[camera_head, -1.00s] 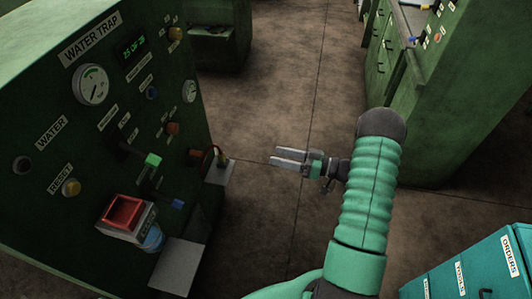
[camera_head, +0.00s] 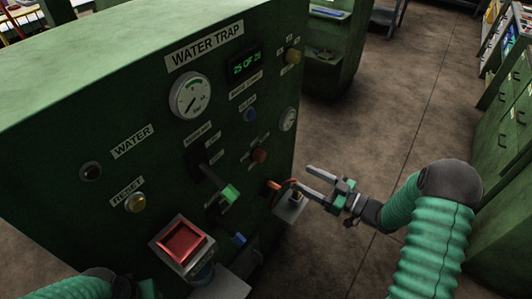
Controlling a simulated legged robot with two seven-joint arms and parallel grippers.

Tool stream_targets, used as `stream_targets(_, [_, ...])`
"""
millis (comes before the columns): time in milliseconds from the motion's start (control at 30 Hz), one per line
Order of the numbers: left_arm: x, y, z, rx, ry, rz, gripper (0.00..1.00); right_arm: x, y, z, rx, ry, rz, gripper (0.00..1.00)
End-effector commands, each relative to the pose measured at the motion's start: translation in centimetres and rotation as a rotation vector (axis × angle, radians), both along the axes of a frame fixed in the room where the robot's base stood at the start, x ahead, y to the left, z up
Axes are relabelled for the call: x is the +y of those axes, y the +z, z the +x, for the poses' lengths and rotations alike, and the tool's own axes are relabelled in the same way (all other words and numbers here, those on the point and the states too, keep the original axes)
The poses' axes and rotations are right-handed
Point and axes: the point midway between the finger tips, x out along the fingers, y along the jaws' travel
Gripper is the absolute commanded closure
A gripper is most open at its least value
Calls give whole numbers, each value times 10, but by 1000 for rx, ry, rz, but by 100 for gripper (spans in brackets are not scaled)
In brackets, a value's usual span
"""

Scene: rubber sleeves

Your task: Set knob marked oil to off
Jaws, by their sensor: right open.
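The green control panel (camera_head: 60,150), headed WATER TRAP, fills the left and middle of the view. Its small labels are too blurred to read, so I cannot tell which control is marked oil. A red-brown knob (camera_head: 259,155) and a yellow knob (camera_head: 293,56) sit on its right side.
A big red button (camera_head: 183,243) juts out at the panel's lower front. Brown floor (camera_head: 375,130) lies open to the right, with green cabinets (camera_head: 500,145) beyond.

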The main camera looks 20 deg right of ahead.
Motion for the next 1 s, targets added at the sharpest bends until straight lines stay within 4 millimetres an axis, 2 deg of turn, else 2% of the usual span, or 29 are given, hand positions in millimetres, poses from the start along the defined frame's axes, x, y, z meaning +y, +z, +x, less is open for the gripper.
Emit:
stream_targets(133, [-1,5,5,-15,-8,1,64,19,5,17,-3,3,-2,41])
stream_targets(400, [-1,6,4,-13,-7,0,64,60,-1,78,3,3,3,41])
stream_targets(600, [-1,6,4,-13,-7,0,64,86,-1,112,2,0,5,41])
stream_targets(800, [-1,6,4,-13,-7,0,64,98,-1,129,3,-1,3,41])
stream_targets(1000, [-1,6,4,-12,-7,0,64,100,-2,130,4,-1,2,41])
